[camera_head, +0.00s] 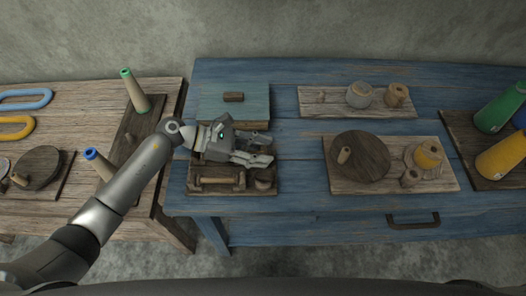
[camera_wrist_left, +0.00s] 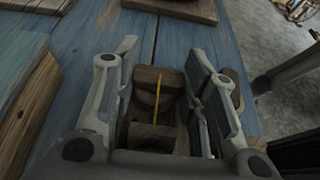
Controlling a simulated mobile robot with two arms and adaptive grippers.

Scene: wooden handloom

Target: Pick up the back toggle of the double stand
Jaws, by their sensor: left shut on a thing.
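The double stand (camera_head: 230,191) is a dark wooden base at the front left of the blue table. Its front part carries a light wooden bar (camera_head: 218,181) and a small round dark knob (camera_head: 264,178). My left gripper (camera_head: 268,150) is over the stand's back part, with its fingers pointing right. In the left wrist view, the gripper (camera_wrist_left: 165,62) has its fingers on both sides of a brown wooden piece (camera_wrist_left: 172,78) with a thin yellow strip in front. The back toggle is largely hidden by the fingers. My right gripper is not in view.
A board (camera_head: 335,185) with a round dark disc (camera_head: 360,158) and spools is to the right. Green-topped (camera_head: 136,92) and blue-topped (camera_head: 98,163) cones stand on the left table.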

